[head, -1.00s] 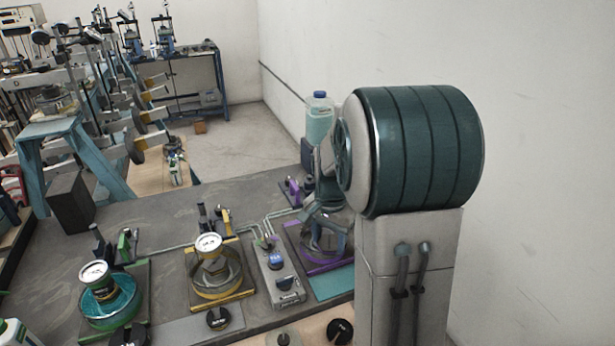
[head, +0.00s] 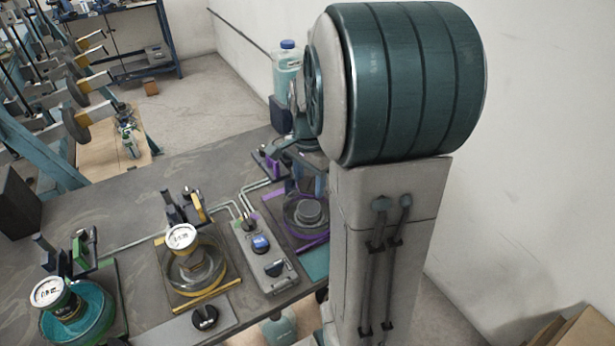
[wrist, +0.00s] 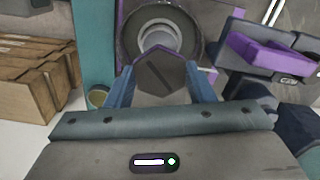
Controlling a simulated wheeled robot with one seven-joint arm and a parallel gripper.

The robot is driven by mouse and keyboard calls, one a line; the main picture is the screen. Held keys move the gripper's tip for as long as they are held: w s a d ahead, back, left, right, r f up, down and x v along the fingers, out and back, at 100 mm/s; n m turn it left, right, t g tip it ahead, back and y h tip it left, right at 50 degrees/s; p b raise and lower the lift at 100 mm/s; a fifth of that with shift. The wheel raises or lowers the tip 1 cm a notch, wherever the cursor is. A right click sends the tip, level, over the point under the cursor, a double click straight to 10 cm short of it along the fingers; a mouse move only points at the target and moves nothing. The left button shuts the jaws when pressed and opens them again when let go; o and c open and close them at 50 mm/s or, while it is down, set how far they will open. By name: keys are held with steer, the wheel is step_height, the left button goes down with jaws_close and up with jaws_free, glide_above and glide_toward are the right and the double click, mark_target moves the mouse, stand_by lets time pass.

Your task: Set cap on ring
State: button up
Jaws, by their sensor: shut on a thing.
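My gripper (wrist: 161,86) shows in the wrist view with its two blue fingers shut on a dark grey, angular-edged cap (wrist: 159,74). Beyond the cap lies the purple station's round grey ring (wrist: 133,30) with a paler round piece (wrist: 160,36) in its middle. The cap overlaps the near edge of the ring in this view; the gap between them cannot be judged. In the head view my gripper (head: 307,182) hangs over the back of the purple station, where the ring (head: 288,212) holds a grey round piece (head: 308,211). The held cap is not clear there.
A yellow station (head: 215,297) and a green station (head: 110,330) with gauges stand to the left. A control box (head: 268,262) stands beside the purple station. A black knob-like cap (head: 205,317) lies on a grey mat. Cardboard boxes (wrist: 35,75) are at the wrist view's left.

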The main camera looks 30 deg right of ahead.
mark_target(308, 208)
steer(key=shift+f+b, duration=2.05)
steer(key=shift+f, duration=0.95)
steer(key=shift+f, duration=0.15)
steer(key=o, duration=1.2)
steer(key=shift+o, duration=0.2)
steer(key=shift+a, duration=0.1)
step_height(308, 208, up, 14)
steer(key=shift+s+f, duration=0.1)
